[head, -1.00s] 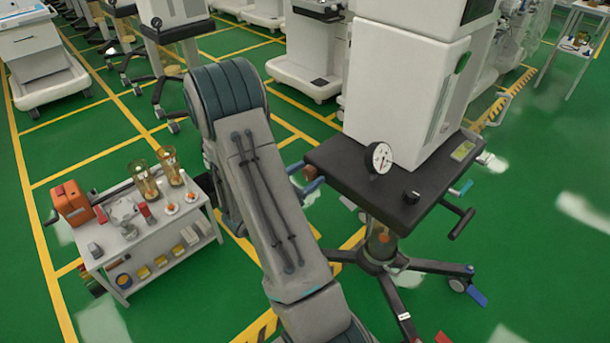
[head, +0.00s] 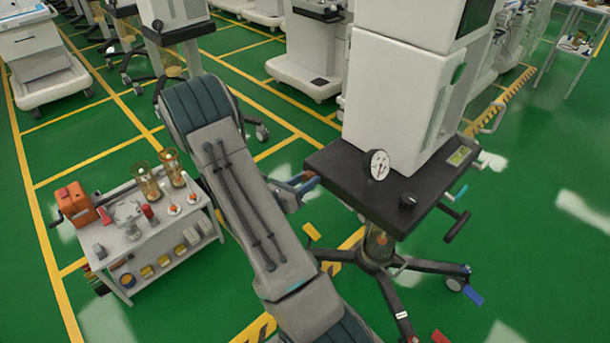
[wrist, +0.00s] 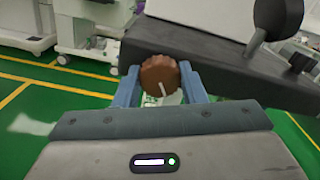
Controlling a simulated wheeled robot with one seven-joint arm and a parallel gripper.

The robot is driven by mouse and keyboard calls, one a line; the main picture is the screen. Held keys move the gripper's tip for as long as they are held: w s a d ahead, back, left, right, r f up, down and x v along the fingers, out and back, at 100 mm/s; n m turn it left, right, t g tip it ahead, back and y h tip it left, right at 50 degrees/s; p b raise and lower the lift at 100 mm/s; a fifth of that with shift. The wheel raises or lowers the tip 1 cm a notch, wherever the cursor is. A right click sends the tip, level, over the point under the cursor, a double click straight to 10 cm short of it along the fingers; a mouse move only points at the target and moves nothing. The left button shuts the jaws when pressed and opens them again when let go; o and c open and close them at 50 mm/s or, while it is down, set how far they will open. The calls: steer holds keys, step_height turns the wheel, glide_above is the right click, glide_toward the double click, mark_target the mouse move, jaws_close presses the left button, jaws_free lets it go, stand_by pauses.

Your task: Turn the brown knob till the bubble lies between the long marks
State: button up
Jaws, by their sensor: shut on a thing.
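The brown knob (wrist: 160,76) has a ribbed rim and a white line pointing nearly straight down in the wrist view. It sits on the near side of a dark cart top (head: 345,182). My gripper (wrist: 163,88) is shut on it, with one blue finger on each side. In the head view my gripper (head: 303,184) is at the left edge of the cart top, and the knob is mostly hidden there. A small yellow-green window (head: 460,156) on the right of the cart top may be the level. Its bubble and marks are too small to make out.
A round white dial (head: 378,165) and a black knob (head: 408,202) stand on the cart top, beside a tall white cabinet (head: 395,100). A small white table (head: 150,232) with several parts stands left of my arm. Green floor is free at the right.

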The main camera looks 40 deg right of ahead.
stand_by(0.3)
steer(key=o, duration=1)
steer(key=shift+a, duration=0.1)
steer(key=s+a+b, duration=0.1)
steer(key=a, duration=1.2)
steer(key=shift+a, duration=0.35)
